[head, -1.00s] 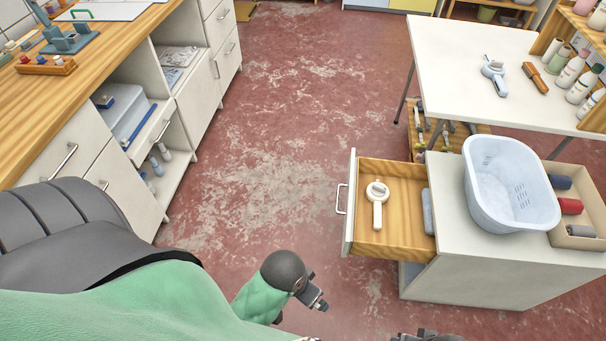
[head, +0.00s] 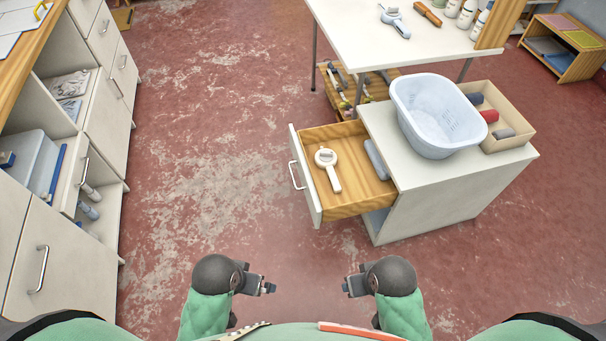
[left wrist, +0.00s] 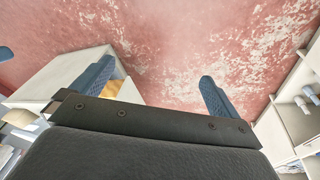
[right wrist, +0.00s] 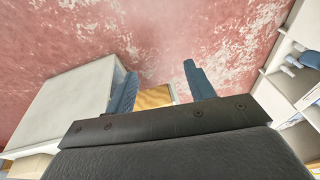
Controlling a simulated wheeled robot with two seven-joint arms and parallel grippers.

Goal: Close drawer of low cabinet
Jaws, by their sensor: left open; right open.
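The low cabinet (head: 440,198) is white and stands right of centre in the head view. Its wooden drawer (head: 350,205) is pulled out to the left, with a white front (head: 305,180) and a metal bar handle (head: 296,175). A white tool (head: 328,170) and a grey-blue item (head: 376,160) lie in the drawer. My left gripper (head: 270,288) and right gripper (head: 346,287) are near the bottom centre, in front of the drawer and apart from it. Both are empty. The left wrist view shows its spread blue fingers (left wrist: 155,92); the right wrist view shows the other pair (right wrist: 160,90), also spread.
A blue-white basket (head: 430,115) and a box of spools (head: 510,135) sit on the cabinet top. A white table (head: 350,35) stands behind it. A white counter unit (head: 100,130) runs along the left. The red floor (head: 200,150) between is clear.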

